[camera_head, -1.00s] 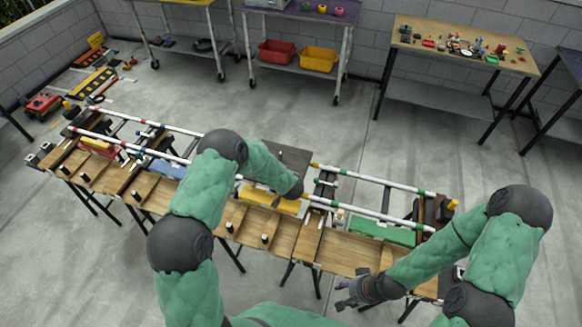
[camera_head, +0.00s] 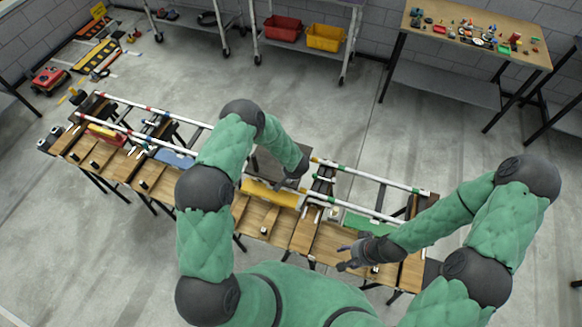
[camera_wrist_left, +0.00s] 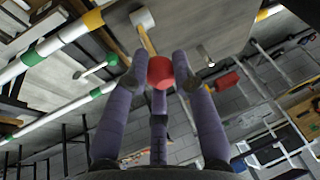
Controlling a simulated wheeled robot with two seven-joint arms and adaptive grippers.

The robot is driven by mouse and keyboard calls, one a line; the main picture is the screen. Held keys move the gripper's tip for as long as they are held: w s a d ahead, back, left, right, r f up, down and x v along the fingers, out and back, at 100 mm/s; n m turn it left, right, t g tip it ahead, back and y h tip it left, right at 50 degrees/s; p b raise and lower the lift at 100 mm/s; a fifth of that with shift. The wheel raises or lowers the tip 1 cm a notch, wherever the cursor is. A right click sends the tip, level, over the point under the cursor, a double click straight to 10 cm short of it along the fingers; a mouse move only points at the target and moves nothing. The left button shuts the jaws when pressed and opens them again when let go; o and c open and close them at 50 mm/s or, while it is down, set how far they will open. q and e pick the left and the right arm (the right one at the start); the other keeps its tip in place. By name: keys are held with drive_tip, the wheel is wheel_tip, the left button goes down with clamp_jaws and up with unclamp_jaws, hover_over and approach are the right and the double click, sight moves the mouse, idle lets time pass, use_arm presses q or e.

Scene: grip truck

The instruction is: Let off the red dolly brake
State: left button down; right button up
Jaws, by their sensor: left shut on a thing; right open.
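My left gripper (camera_head: 291,183) is at the end of the left arm, over a dark board behind the yellow block, and its fingers barely show in the head view. In the left wrist view its purple fingers (camera_wrist_left: 160,90) are closed around a red knob (camera_wrist_left: 160,72). My right gripper (camera_head: 350,257) is open and empty over the front bench edge.
Long striped rails (camera_head: 375,178) run along the wooden bench (camera_head: 262,217). A blue block (camera_head: 175,158), a yellow block (camera_head: 268,194) and a green block (camera_head: 366,224) sit along it. A table with small objects (camera_head: 478,42) stands behind. Grey floor is open between.

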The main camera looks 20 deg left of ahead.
use_arm(q)
drive_tip(key=shift+s+f, duration=0.15)
drive_tip(key=shift+f, duration=0.05)
idle(0.3)
drive_tip(key=c, duration=1.1)
unclamp_jaws()
drive_tip(key=shift+o, duration=0.4)
drive_tip(key=shift+w, duration=0.2)
drive_tip(key=shift+r, duration=0.15)
drive_tip(key=shift+s+d+r, duration=0.15)
drive_tip(key=shift+r, duration=0.35)
drive_tip(key=v, duration=1.1)
drive_tip(key=shift+f, duration=0.15)
